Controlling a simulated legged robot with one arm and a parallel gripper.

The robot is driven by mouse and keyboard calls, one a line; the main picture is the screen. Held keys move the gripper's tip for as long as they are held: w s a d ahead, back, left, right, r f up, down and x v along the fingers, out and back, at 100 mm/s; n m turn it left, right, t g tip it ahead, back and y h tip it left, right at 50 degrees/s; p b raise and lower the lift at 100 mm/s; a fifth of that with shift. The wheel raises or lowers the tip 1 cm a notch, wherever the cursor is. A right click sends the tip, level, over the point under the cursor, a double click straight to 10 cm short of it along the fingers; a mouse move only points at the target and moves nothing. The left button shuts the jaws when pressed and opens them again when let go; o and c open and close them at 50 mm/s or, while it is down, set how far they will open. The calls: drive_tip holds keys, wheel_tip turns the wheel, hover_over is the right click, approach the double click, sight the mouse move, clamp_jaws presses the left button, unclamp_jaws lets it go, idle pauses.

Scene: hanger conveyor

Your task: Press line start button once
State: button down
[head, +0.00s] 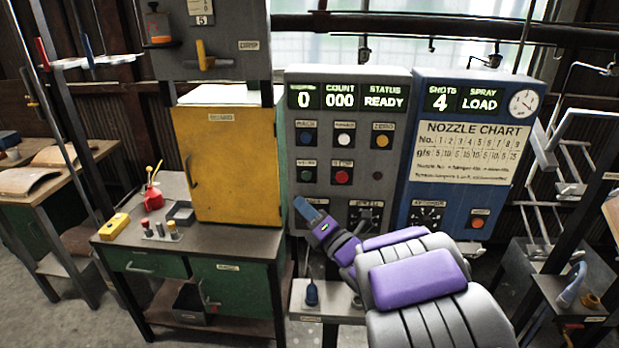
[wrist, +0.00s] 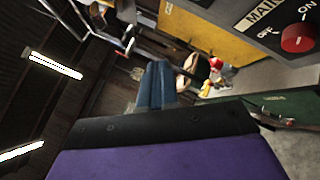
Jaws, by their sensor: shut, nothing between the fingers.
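The grey control panel (head: 325,118) carries two rows of buttons. The lower row has a green button (head: 306,174), a red button (head: 342,176) and a small dark spot. The small labels are too blurred to tell which is line start. The display reads 0, COUNT 000, STATUS READY. My gripper (head: 304,208) is shut and empty, its bluish fingers in front of the panel's lower left, below the green button. The fingers also show in the wrist view (wrist: 158,85).
A blue panel (head: 402,190) with a nozzle chart stands at the right. A red knob (wrist: 298,38) marked MAIN and ON is near in the wrist view. A yellow cabinet (head: 228,160) and a workbench (head: 215,240) stand at the left. Metal racks are at far right.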

sight(306, 176)
drive_tip(key=shift+a, duration=0.2)
drive_tip(key=w+p, duration=0.3)
drive_tip(key=w, duration=0.5)
drive_tip(key=shift+w+d, duration=0.25)
drive_tip(key=shift+w, duration=0.15)
drive_tip(key=shift+w, duration=0.1)
idle(1.8)
drive_tip(key=shift+w+d+b, duration=0.1)
drive_tip(key=shift+w+b, duration=0.15)
drive_tip(key=shift+b, duration=0.1)
